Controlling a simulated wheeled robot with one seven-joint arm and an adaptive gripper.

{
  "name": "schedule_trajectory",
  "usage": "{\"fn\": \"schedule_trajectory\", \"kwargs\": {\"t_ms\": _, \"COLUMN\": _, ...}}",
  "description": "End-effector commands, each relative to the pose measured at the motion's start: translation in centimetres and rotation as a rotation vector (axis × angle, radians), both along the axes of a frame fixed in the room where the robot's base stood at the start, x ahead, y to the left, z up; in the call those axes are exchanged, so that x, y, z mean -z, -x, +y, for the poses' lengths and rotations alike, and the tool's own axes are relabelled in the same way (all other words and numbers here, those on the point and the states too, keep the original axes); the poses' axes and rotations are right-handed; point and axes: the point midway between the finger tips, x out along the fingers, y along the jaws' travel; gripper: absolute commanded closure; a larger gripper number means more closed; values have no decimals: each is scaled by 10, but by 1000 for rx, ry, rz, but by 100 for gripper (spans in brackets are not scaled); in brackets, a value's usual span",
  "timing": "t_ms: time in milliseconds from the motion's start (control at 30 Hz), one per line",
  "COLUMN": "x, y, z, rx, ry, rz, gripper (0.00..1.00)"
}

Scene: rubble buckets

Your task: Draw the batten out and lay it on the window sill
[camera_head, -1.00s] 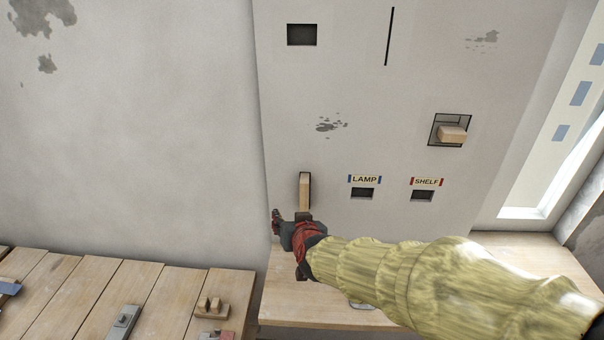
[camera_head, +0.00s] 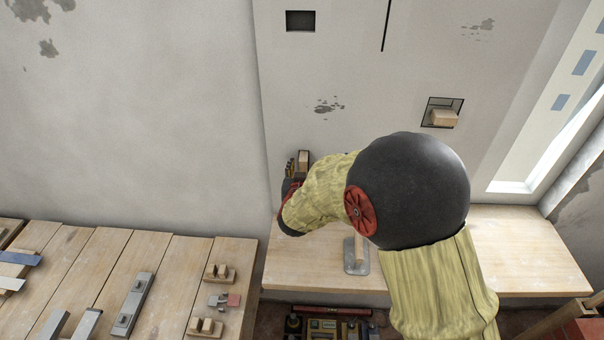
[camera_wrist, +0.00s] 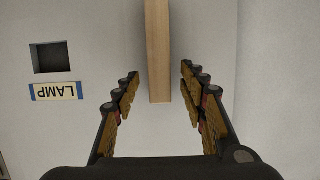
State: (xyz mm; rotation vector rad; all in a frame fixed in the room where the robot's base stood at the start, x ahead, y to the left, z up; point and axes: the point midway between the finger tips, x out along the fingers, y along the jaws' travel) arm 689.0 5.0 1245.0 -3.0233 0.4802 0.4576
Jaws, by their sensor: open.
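A pale wooden batten (camera_head: 304,158) sticks out of a narrow upright slot in the grey wall panel. In the wrist view the batten (camera_wrist: 158,45) comes down from the top edge and its end lies between my fingers. My gripper (camera_wrist: 159,80) is open, one finger on each side, with gaps between both fingers and the wood. In the head view my gripper (camera_head: 295,168) is at the batten, partly hidden by my arm. The window's white sill (camera_head: 511,187) is at the right.
A second wooden block (camera_head: 445,118) sits in a square opening. The LAMP label (camera_wrist: 56,91) and a dark recess (camera_wrist: 50,57) are beside the batten. A wooden bench (camera_head: 530,250) below carries an upright piece on a metal plate (camera_head: 356,268). The left bench (camera_head: 70,262) holds several tools.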

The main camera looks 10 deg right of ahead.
Motion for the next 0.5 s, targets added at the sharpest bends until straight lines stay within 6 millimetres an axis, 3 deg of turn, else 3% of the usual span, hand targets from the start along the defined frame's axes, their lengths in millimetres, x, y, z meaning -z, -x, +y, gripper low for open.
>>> {"fn": "schedule_trajectory", "kwargs": {"t_ms": 200, "x": 4, "y": -12, "z": -4, "rx": 0, "ry": 0, "rz": 0, "gripper": 58}}
{"fn": "schedule_trajectory", "kwargs": {"t_ms": 500, "x": 4, "y": -13, "z": -4, "rx": -1, "ry": 0, "rz": 0, "gripper": 60}}
